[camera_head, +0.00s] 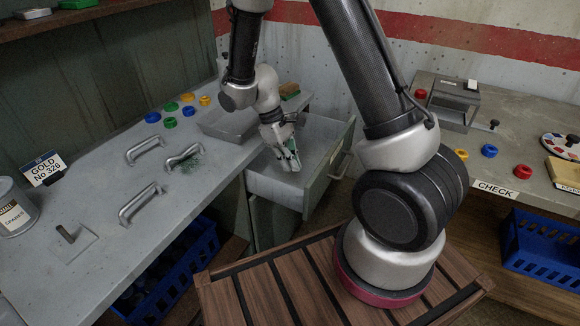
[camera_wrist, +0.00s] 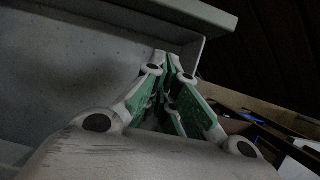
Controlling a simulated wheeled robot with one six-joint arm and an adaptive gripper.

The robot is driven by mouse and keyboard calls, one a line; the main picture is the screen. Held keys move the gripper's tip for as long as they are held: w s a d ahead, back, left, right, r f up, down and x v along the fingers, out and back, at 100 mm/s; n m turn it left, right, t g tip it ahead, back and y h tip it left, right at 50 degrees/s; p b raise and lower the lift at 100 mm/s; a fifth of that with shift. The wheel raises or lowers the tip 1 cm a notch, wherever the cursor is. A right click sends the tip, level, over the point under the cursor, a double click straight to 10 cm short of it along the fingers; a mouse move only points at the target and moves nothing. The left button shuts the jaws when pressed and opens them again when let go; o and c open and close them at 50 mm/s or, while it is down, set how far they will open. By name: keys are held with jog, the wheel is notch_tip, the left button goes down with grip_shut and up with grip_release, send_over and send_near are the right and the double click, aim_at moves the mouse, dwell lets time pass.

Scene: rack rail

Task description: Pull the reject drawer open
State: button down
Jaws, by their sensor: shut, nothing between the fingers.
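The drawer (camera_head: 330,172) stands pulled out from the grey cabinet under the long bench, with its pale inside showing. A bar handle (camera_head: 343,165) is on its green-grey outer front. My gripper (camera_head: 292,162) points down over the drawer's inside, behind the front panel and apart from the handle. Its green-padded fingers are closed together with nothing between them. In the wrist view the shut fingers (camera_wrist: 162,62) show beside the drawer's inside (camera_wrist: 70,60). Whether the fingertips touch the drawer is not clear. No reject label is readable on the drawer.
Blue crates stand below both benches. The check bench (camera_head: 500,165) is at right. A slatted wooden surface (camera_head: 270,290) lies in front.

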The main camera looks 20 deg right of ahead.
jog(key=x, duration=0.8)
jog(key=shift+s+f, duration=0.1)
jog(key=shift+f, duration=0.05)
